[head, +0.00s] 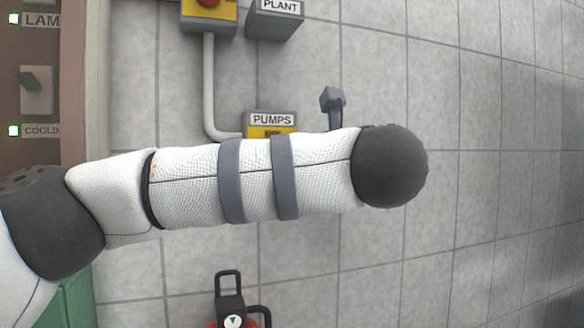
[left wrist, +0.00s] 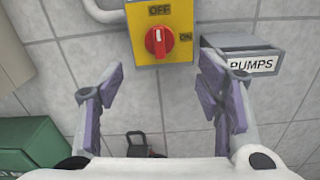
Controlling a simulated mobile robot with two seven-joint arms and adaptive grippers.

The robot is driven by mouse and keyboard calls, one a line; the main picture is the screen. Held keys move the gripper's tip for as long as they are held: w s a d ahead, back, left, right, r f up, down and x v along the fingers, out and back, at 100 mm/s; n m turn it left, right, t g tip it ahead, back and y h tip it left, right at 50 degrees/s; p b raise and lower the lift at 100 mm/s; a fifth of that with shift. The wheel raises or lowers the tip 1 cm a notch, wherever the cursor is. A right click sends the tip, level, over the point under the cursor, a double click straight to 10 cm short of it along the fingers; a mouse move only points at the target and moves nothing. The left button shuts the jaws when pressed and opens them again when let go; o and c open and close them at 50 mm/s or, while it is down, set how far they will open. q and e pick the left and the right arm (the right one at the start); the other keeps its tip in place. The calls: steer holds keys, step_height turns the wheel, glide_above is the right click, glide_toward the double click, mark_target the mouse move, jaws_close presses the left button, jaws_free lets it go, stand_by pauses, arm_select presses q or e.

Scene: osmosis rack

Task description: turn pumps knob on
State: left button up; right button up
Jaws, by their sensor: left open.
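In the left wrist view a red rotary knob (left wrist: 159,41) sits on a yellow switch box (left wrist: 148,15). Its white mark is upright, towards the OFF label above; ON is at its right. A grey box labelled PUMPS (left wrist: 251,65) stands right of it. My left gripper (left wrist: 163,68) is open and empty, with its fingers to the lower left and lower right of the knob, apart from it. In the head view my left forearm hides the knob; a PUMPS label (head: 271,119) shows above the arm. My right gripper is out of view.
A second yellow box (head: 222,16) with a red knob and a grey PLANT box (head: 275,22) are higher on the tiled wall. A pipe (head: 208,85) runs down the wall. A red extinguisher (head: 233,312) is below my arm. The wall at right is bare.

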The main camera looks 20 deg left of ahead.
arm_select(q)
steer(key=p+x, duration=0.1)
steer(key=x, duration=0.9)
steer(key=shift+w+a, duration=0.25)
steer(key=shift+a, duration=0.1)
steer(key=c, duration=1.2)
